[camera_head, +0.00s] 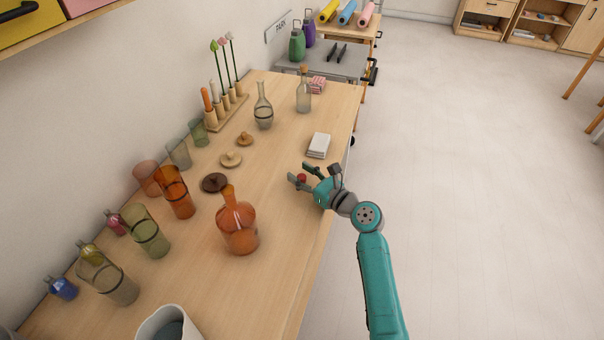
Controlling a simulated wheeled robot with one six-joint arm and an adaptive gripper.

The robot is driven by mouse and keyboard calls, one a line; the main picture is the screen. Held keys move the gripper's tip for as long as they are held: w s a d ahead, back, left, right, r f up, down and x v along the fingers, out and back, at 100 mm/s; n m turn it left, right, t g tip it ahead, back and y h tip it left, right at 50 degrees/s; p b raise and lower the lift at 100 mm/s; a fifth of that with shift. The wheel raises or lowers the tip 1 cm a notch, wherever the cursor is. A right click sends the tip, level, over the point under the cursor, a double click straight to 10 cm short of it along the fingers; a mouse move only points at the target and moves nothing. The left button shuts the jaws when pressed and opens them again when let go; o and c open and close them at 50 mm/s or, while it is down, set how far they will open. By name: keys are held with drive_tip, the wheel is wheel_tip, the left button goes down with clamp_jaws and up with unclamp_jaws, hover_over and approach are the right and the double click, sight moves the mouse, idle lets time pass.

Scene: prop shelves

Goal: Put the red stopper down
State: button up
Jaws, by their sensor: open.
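The red stopper (301,177) is a small red piece near the right edge of the wooden table, by the fingers of my gripper (301,176). My gripper is open, its fingers spread to the left with the stopper showing between them. Whether a finger touches the stopper, and whether it rests fully on the table top, is too small to tell. My teal arm reaches in from the lower right.
On the wooden table (285,240), an orange bottle (238,229) and a dark brown lid (214,183) stand left of my gripper. White stacked pieces (319,145) lie just behind it. Several glasses and small bottles line the wall side. Bare wood lies in front of my gripper.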

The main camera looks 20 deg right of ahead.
drive_tip(key=shift+s+f, duration=0.1)
drive_tip(key=shift+f, duration=0.6)
drive_tip(key=shift+r, duration=0.25)
drive_tip(key=shift+s+d+r, duration=0.15)
drive_tip(key=shift+s+r, duration=0.05)
drive_tip(key=r+v, duration=0.1)
drive_tip(key=v, duration=1)
drive_tip(key=shift+s+d, duration=0.1)
drive_tip(key=shift+s, duration=0.05)
